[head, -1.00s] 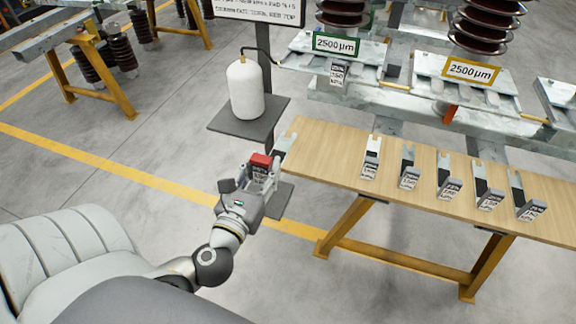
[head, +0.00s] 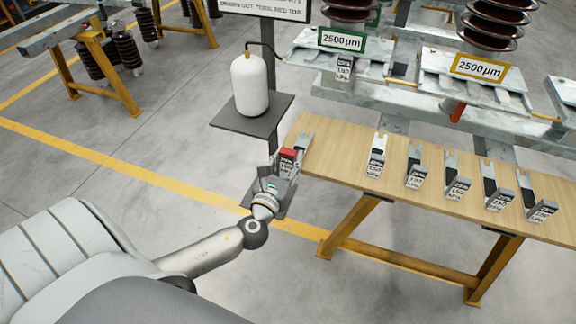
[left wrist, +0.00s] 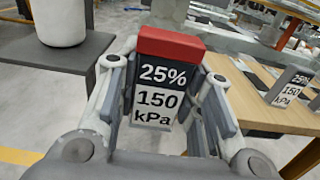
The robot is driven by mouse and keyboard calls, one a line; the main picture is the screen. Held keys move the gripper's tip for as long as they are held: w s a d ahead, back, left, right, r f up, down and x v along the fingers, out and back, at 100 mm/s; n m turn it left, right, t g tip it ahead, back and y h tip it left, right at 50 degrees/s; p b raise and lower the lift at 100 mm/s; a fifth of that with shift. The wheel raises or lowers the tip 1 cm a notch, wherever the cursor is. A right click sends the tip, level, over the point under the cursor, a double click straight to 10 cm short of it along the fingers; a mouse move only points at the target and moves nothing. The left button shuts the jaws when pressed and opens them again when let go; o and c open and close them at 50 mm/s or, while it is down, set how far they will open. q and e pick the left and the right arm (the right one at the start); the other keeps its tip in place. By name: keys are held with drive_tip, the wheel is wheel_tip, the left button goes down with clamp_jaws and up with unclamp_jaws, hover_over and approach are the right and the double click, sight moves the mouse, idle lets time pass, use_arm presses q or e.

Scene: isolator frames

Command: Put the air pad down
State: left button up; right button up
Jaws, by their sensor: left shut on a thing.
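The air pad (head: 288,152) has a red top and a label. In the left wrist view the pad (left wrist: 160,90) reads 25% and 150 kPa and sits upright between the fingers. My left gripper (head: 283,165) is shut on it, at the left end of the wooden table (head: 335,155). The gripper also fills the lower left wrist view (left wrist: 160,110). The pad's underside is hidden, and I cannot tell whether it touches the table. My right gripper is in neither view.
Several similar labelled pads stand along the table, one of them the nearest pad (head: 377,160). A white bottle (head: 250,85) stands on a dark shelf (head: 225,118) left of the table. Metal frames with 2500 µm signs (head: 342,40) are behind. The table's left middle is bare.

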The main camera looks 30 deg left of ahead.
use_arm(q)
drive_tip(key=shift+f, duration=0.5)
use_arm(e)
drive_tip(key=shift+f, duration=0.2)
use_arm(q)
drive_tip(key=shift+f, duration=0.1)
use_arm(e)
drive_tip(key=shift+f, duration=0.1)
use_arm(q)
drive_tip(key=o, duration=1)
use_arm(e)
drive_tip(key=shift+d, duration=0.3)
use_arm(q)
drive_tip(key=shift+s+d, duration=0.1)
drive_tip(key=shift+s, duration=0.25)
drive_tip(key=v, duration=0.7)
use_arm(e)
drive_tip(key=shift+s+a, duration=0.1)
use_arm(q)
drive_tip(key=shift+w, duration=0.1)
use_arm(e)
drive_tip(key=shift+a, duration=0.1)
